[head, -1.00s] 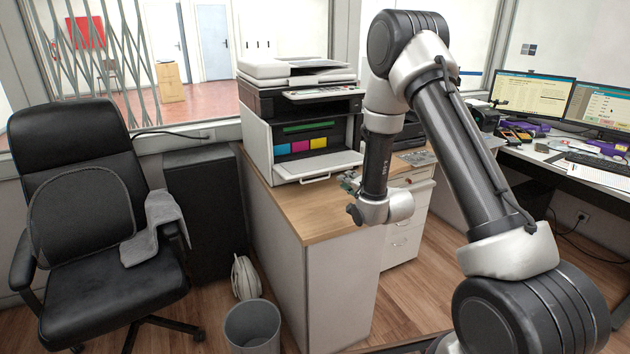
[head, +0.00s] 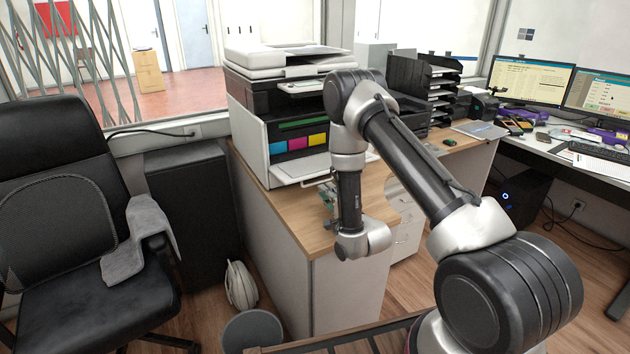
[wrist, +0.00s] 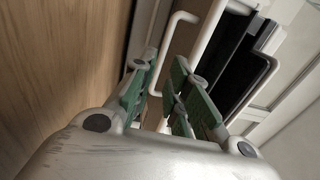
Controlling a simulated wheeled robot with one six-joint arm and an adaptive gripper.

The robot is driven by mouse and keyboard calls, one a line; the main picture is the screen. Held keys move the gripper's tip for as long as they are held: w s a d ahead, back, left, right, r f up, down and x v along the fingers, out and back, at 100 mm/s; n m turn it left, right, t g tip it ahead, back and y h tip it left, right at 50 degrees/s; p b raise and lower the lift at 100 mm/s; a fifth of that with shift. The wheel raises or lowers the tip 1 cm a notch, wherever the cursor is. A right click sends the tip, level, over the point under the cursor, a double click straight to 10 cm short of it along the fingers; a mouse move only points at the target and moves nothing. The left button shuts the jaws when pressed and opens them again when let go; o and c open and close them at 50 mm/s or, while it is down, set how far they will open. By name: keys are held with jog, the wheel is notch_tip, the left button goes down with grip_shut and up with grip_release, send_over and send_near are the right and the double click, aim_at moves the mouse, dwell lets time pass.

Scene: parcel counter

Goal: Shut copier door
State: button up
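The copier (head: 285,105) stands on the wooden-topped counter. Its white front door (head: 300,168) is folded down flat, showing the dark inside with blue, magenta and yellow cartridges. My gripper (head: 328,192) is low in front of the door, near its front edge, partly hidden by my arm. In the wrist view my gripper (wrist: 165,78) is open, its green-padded fingers apart. A white bent handle (wrist: 177,42) shows just beyond and between the fingertips. I cannot tell whether they touch it.
The wooden counter top (head: 300,225) lies below the gripper. A black paper tray rack (head: 425,85) stands right of the copier. A black chair (head: 60,200) with a grey cloth, and a bin (head: 252,330), are at the left. Monitors (head: 535,80) stand on the right desk.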

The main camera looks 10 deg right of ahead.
aim_at(318, 182)
jog(key=x, duration=0.6)
jog(key=shift+w+a, duration=0.1)
jog(key=shift+w, duration=0.15)
jog(key=shift+c, duration=0.4)
grip_shut()
